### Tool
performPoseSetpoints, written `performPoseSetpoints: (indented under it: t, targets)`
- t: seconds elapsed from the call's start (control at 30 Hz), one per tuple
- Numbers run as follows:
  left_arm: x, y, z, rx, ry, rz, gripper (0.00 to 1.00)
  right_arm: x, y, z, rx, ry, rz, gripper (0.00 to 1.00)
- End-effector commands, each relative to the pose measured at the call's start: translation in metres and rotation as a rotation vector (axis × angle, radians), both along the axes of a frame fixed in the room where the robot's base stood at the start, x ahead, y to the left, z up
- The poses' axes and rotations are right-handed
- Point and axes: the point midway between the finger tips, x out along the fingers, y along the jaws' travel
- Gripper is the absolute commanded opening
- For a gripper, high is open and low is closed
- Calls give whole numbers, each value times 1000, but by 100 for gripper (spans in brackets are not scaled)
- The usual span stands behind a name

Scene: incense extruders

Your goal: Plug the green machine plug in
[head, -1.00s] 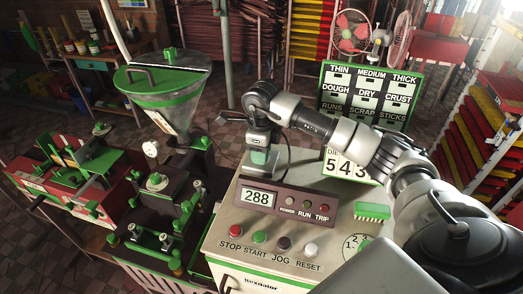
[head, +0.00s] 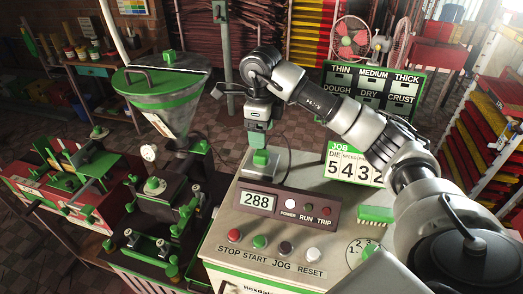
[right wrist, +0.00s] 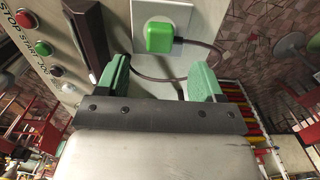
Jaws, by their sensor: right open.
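The green plug (head: 261,158) sits upright in the white socket plate (head: 259,171) on top of the cream control box. In the right wrist view the plug (right wrist: 160,37) stands against the socket plate (right wrist: 178,13), with its dark cable running off to the right. My right gripper (head: 258,138) is above the plug and apart from it. Its two green fingers (right wrist: 161,66) are spread with nothing between them. How fully the plug is seated is hard to tell. My left gripper is not in view.
The cream control box has a display panel (head: 262,201) reading 288 and a row of buttons (head: 260,242). A job sign (head: 352,168) and a green brush-like block (head: 376,214) stand to the right. A hopper machine (head: 163,85) stands at left.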

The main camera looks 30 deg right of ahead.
Motion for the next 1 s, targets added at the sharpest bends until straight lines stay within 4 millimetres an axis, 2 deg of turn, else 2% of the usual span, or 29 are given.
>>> performPoseSetpoints:
  t: [0.1,0.23,0.83,0.93,1.0]
  targets:
    - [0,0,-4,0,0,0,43,0,0,18,0,-3,-1,68]
    - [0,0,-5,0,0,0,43,0,0,29,0,-1,-1,68]
    - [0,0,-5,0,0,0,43,0,0,32,0,1,-1,68]
    - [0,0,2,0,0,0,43,0,0,39,1,1,-1,68]
    - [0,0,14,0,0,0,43,0,0,52,1,1,-1,68]
